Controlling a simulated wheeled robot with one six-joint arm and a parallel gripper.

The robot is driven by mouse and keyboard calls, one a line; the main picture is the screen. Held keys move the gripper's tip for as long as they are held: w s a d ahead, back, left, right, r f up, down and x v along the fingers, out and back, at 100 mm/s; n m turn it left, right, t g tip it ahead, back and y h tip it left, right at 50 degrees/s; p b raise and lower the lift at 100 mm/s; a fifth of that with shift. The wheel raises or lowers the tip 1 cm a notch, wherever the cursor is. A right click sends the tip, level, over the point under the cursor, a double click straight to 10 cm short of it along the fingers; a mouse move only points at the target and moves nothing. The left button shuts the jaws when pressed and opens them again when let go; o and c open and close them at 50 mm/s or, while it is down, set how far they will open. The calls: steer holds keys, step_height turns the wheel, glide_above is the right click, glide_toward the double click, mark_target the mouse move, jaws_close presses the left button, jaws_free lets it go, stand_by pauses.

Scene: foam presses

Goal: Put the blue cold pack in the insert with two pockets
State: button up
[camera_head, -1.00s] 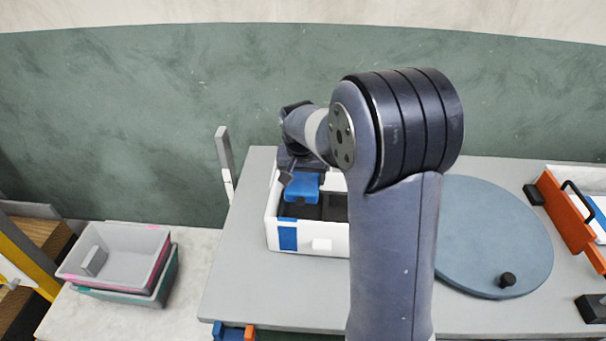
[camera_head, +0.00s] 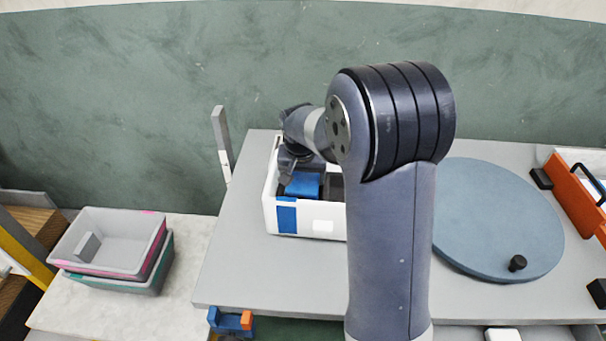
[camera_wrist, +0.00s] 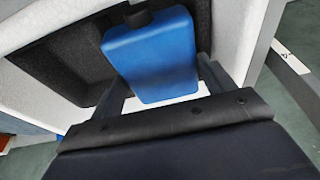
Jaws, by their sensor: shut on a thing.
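The blue cold pack (camera_wrist: 150,62), with a dark cap, is between the fingers of my gripper (camera_wrist: 160,90) in the wrist view. My gripper is shut on it. In the head view the cold pack (camera_head: 302,185) is down inside the white box, within its left pocket area. The dark insert (camera_head: 335,186) lies in the white box (camera_head: 310,222), which has a blue patch on its front. A dark pocket wall (camera_wrist: 65,65) shows beside the pack in the wrist view. My arm hides the box's right part, and I cannot tell whether the pack touches the pocket floor.
A round blue-grey disc (camera_head: 495,220) with a black knob lies right of my arm. Stacked grey and green trays (camera_head: 110,250) stand at the left. An orange-sided frame (camera_head: 575,205) is at the far right.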

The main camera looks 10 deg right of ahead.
steer(key=o, duration=1.2)
steer(key=shift+r, duration=0.1)
steer(key=v, duration=1)
steer(key=shift+r, duration=0.3)
steer(key=shift+f, duration=0.1)
